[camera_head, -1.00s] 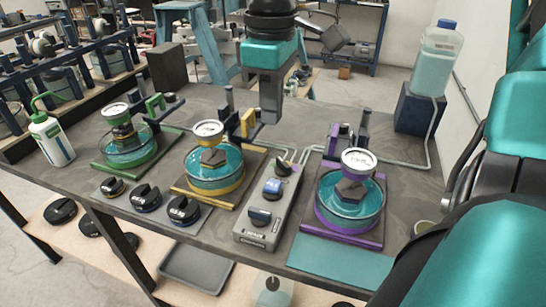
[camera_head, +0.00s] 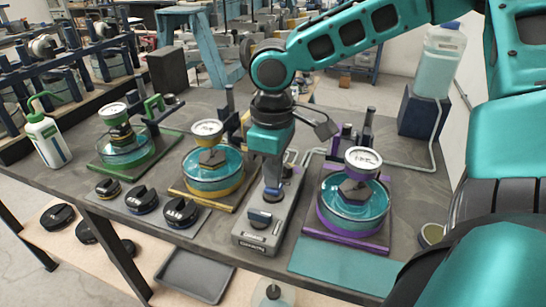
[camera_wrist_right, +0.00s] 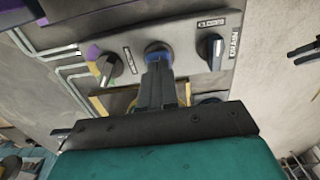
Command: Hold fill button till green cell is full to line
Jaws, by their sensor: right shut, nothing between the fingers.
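The green cell (camera_head: 124,150) is a round clear dish on a green base at the left in the head view, with a gauge above it. It holds some teal liquid; its fill line is too small to make out. The grey control box (camera_head: 245,238) stands between the yellow and purple cells. My right gripper (camera_head: 271,191) is shut and empty, pointing down at the box's middle. In the right wrist view its fingertips (camera_wrist_right: 156,64) overlap the blue fill button (camera_wrist_right: 157,48); whether they press it I cannot tell. My left gripper is not in view.
The yellow cell (camera_head: 213,182) and purple cell (camera_head: 350,205) flank the box. The box also has a selector knob (camera_wrist_right: 108,66) and a drain knob (camera_wrist_right: 214,49). A bottle (camera_head: 47,139) stands far left, a liquid tank (camera_head: 439,62) at the back right.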

